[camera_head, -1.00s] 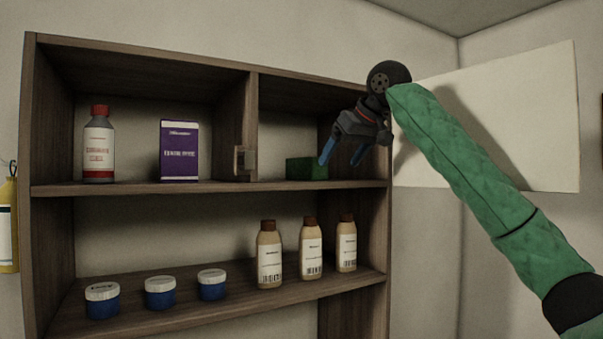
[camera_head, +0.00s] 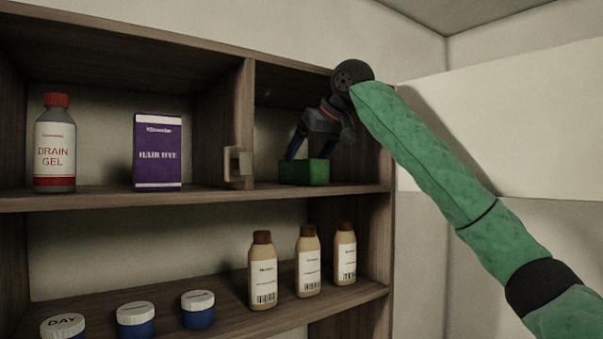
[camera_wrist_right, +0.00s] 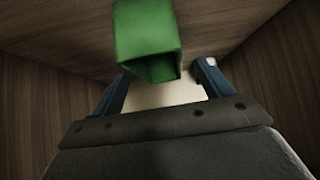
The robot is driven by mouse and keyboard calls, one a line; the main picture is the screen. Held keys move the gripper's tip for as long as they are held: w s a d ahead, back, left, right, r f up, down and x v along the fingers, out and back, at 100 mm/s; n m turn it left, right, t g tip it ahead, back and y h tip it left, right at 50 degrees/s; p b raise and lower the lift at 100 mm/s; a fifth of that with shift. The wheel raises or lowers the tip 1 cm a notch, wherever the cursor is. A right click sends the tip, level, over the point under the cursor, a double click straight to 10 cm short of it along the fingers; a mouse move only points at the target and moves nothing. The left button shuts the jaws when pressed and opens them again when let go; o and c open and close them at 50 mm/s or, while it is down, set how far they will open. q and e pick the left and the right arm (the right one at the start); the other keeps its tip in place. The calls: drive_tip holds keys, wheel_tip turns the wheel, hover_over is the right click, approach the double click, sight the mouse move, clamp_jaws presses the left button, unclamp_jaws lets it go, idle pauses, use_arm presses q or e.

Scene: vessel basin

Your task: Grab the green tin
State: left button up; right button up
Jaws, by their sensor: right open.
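The green tin (camera_head: 304,173) is a small box on the upper shelf, in the right-hand compartment of the wooden cabinet. My right gripper (camera_head: 309,154) is open in that compartment, its blue fingers pointing down at the tin from above. In the right wrist view the tin (camera_wrist_right: 147,38) lies just beyond the open fingertips (camera_wrist_right: 163,72), a little toward the left finger. I cannot tell whether a finger touches it. My left gripper is not in view.
A wooden divider (camera_head: 239,112) with a latch stands left of the tin. A purple box (camera_head: 158,150) and a red-capped bottle (camera_head: 55,145) share the upper shelf. Several bottles and jars stand on the shelf below. An open white door (camera_head: 510,130) is at the right.

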sight(299, 166)
drive_tip(key=shift+w+a+f+p, duration=0.3)
drive_tip(key=shift+w+a+p, duration=0.3)
drive_tip(key=shift+p, duration=0.55)
drive_tip(key=shift+w+a+f+p, duration=0.1)
drive_tip(key=shift+w+f+p, duration=0.1)
drive_tip(key=shift+w+p, duration=0.15)
drive_tip(key=shift+p+x, duration=0.5)
drive_tip(key=shift+x, duration=0.4)
drive_tip(key=shift+w+a+f, duration=0.1)
drive_tip(key=shift+w+f, duration=0.1)
drive_tip(key=shift+f, duration=0.25)
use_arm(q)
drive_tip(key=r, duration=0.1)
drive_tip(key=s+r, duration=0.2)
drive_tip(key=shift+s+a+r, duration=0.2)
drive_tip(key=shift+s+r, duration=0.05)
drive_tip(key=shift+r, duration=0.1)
use_arm(e)
drive_tip(key=shift+s, duration=0.1)
drive_tip(key=shift+c, duration=0.5)
drive_tip(key=c, duration=1)
